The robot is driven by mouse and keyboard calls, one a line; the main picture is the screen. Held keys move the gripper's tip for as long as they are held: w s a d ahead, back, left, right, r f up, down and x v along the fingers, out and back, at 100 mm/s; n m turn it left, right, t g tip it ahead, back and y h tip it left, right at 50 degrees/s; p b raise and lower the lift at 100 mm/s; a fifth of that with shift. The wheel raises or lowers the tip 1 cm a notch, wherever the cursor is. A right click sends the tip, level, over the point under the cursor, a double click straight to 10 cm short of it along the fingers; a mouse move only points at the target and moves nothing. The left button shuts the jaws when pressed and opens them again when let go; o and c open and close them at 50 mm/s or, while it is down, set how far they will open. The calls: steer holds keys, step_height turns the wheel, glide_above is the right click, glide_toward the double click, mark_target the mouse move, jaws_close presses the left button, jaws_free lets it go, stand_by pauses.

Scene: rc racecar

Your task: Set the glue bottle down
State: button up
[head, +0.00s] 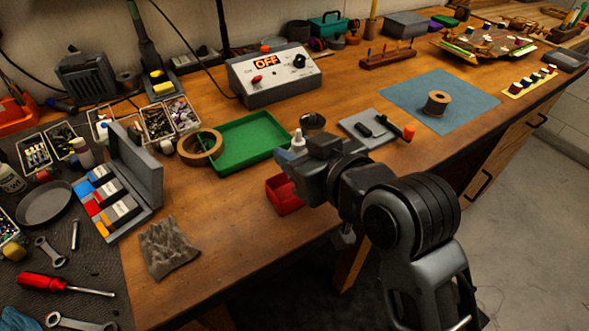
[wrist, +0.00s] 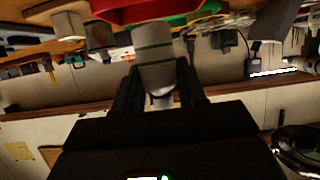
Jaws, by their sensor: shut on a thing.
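The glue bottle, a pale grey cylinder with dark bands (wrist: 155,50), is between the fingers of my gripper (wrist: 159,80) in the wrist view. My gripper is shut on it. In the head view only a small white tip of the bottle (head: 298,139) shows past my gripper (head: 303,155); the rest is hidden. My gripper is over the front part of the workbench (head: 240,215), near a small red bin (head: 284,197) and the green tray (head: 262,140). I cannot tell whether the bottle touches the bench.
A dark round container (head: 312,122) stands behind my gripper. A grey pad with tools (head: 365,133) lies to the right. Bare wood is clear between the grey cloth (head: 168,247) and the red bin.

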steer(key=shift+s+a+f, duration=0.1)
steer(key=shift+a+f, duration=0.2)
steer(key=shift+f, duration=1.9)
steer(key=shift+f, duration=0.15)
steer(key=o, duration=0.8)
steer(key=shift+c, duration=0.2)
steer(key=v, duration=1.2)
steer(key=shift+b, duration=0.3)
